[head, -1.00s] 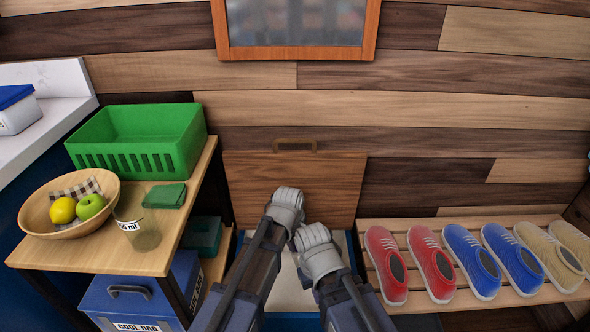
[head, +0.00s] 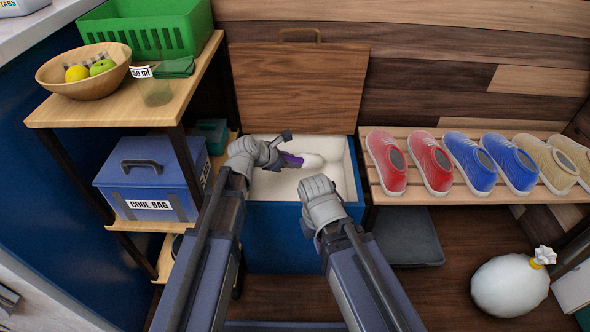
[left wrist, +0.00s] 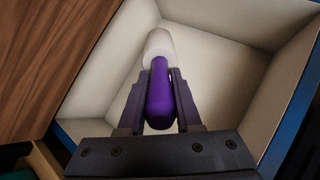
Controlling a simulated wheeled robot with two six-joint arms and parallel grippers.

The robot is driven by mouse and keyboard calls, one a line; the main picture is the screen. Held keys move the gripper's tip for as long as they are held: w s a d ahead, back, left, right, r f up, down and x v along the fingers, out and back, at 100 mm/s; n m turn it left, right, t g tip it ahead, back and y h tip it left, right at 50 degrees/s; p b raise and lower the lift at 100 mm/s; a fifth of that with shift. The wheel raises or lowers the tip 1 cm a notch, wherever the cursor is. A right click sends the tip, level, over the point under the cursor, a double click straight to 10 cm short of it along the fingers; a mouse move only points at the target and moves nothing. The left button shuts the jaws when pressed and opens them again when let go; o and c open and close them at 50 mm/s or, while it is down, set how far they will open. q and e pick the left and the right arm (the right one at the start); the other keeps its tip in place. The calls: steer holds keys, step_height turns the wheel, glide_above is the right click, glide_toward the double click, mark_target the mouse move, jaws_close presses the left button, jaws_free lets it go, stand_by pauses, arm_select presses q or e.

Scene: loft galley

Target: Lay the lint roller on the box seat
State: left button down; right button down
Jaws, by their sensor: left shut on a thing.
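The box seat (head: 273,226) is a blue box with a pale inside, and its wooden lid (head: 300,88) stands open against the wall. My left gripper (head: 284,150) is shut on the lint roller (head: 312,161), over the box's opening. The left wrist view shows the roller's purple handle (left wrist: 160,98) between the two fingers and its white roll (left wrist: 158,45) pointing away, with the pale box floor beyond. I cannot tell whether the roller touches the box floor. My right gripper (head: 318,190) is near the box's front right corner; its fingers are hidden.
A shelf unit (head: 100,112) at the left holds a green basket (head: 140,30), a fruit bowl (head: 60,72), a beaker (head: 154,88) and a blue cool bag (head: 150,180). A slatted shoe rack (head: 420,193) stands close on the right. A white sack (head: 508,286) lies on the floor.

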stand_by(0.4)
arm_select(q)
step_height(320, 180, down, 7)
steer(key=b, duration=0.6)
steer(key=shift+r+b, duration=0.1)
steer(key=shift+b, duration=0.3)
steer(key=c, duration=0.5)
jaws_free()
steer(key=p+v, duration=0.5)
steer(key=v, duration=0.3)
